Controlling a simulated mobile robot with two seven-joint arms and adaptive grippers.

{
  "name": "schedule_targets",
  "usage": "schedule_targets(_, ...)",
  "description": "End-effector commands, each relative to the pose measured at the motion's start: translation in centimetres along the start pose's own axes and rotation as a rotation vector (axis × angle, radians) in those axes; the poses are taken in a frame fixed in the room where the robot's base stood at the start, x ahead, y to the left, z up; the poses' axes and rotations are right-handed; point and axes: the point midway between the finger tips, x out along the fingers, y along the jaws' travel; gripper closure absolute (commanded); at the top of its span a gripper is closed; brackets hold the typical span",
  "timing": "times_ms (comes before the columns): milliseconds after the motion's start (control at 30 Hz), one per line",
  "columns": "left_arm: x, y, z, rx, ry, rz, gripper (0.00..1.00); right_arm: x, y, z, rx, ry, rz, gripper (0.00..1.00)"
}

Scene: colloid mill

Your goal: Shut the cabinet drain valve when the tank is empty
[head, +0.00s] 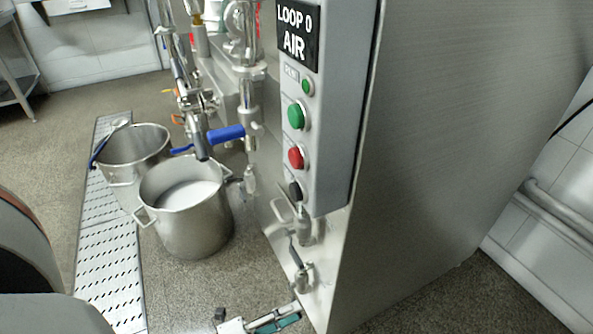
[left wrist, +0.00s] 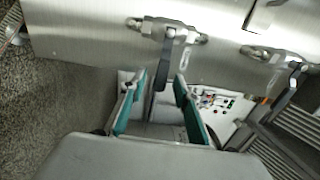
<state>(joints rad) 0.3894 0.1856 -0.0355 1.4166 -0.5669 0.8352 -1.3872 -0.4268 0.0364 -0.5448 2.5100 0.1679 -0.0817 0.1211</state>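Two small valves sit low on the steel cabinet (head: 440,130). The lower valve (head: 303,278) has a dark lever, and the upper valve (head: 304,230) is just above it in the head view. My left gripper (head: 262,322) is below the lower valve at the bottom edge. In the left wrist view, my left gripper (left wrist: 155,88) has its teal fingers apart. A dark valve lever (left wrist: 164,65) points towards the gap between them; contact cannot be told. A second valve lever (left wrist: 287,88) is at the right. Which is the drain valve is not marked. My right gripper is not in view.
A control box (head: 322,120) with green, red and black buttons is on the cabinet above the valves. Two steel pots stand left: a nearer pot (head: 200,230) with whitish contents and a farther pot (head: 122,165). A slotted floor drain (head: 108,265) runs beside them. Pipework with a blue handle (head: 227,134) overhangs.

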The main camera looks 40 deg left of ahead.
Motion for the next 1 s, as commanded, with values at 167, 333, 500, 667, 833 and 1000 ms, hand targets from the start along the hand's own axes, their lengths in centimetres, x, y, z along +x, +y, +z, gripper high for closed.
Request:
schedule_targets(167,-3.9,0.1,-0.1,-0.002,0.000,0.005,0.69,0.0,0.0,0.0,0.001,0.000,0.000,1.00)
schedule_targets(333,-7.1,0.1,-0.1,-0.002,0.000,0.004,0.69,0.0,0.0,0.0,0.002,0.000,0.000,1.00)
schedule_targets(500,-9.1,0.1,-0.1,0.000,0.000,0.003,0.69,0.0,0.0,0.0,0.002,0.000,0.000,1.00)
schedule_targets(667,-9.9,0.1,-0.1,-0.001,0.001,0.002,0.69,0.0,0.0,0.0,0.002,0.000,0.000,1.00)
schedule_targets(833,-9.9,0.0,-0.1,0.000,0.001,0.002,0.69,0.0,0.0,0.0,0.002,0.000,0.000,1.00)
schedule_targets(1000,-9.9,0.1,-0.1,-0.001,0.001,0.002,0.69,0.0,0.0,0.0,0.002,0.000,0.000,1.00)
